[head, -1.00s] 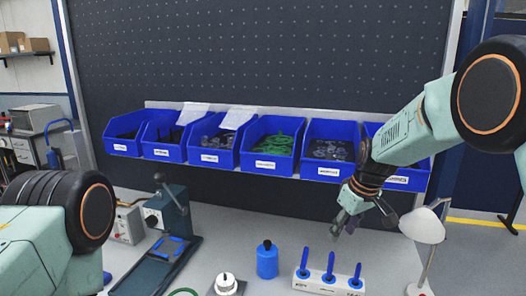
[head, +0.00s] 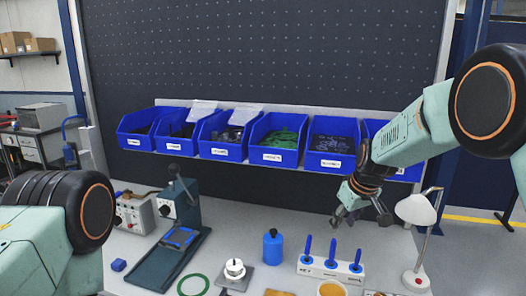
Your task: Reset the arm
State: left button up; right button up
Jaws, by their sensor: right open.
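My right arm comes in from the right, and its gripper (head: 362,214) hangs open and empty in front of the blue bins, above the back of the bench. It is apart from the bins and from the blue-handled tools below it. My left arm shows at the left edge as a light green link with a black joint. My left gripper is out of view.
Blue bins (head: 272,156) line the back panel. On the bench (head: 232,212) stand a press (head: 180,240), a blue bottle (head: 273,248), a white block with blue-handled tools (head: 330,268), a white round part (head: 235,268), a green ring (head: 193,285) and a lamp (head: 417,210).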

jog(key=s+d+f+m+b, duration=0.1)
jog(key=s+f+b, duration=0.2)
jog(key=s+f, duration=0.5)
jog(key=s+d+f+m+t+h+b, duration=0.1)
jog(key=s+f+m+b, duration=0.2)
jog(key=f, duration=0.8)
jog(key=s+d+f+b, duration=0.1)
jog(key=s+f+b, duration=0.4)
jog(key=f, duration=0.5)
jog(key=s+f+g+b, duration=0.1)
jog(key=s+f+b, duration=0.3)
jog(key=s+f, duration=0.3)
jog(key=s+f+g+b, duration=0.2)
jog(key=s+f+b, duration=0.3)
jog(key=s, duration=0.9)
jog(key=s+f+m+g+b, duration=0.1)
jog(key=s+f+g+b, duration=0.1)
jog(key=s+f+b, duration=0.3)
jog(key=s+f, duration=0.4)
jog(key=s, duration=0.1)
jog(key=shift+s+a+f, duration=0.15)
jog(key=shift+s+a, duration=0.1)
jog(key=shift+s, duration=0.15)
jog(key=shift+w, duration=0.1)
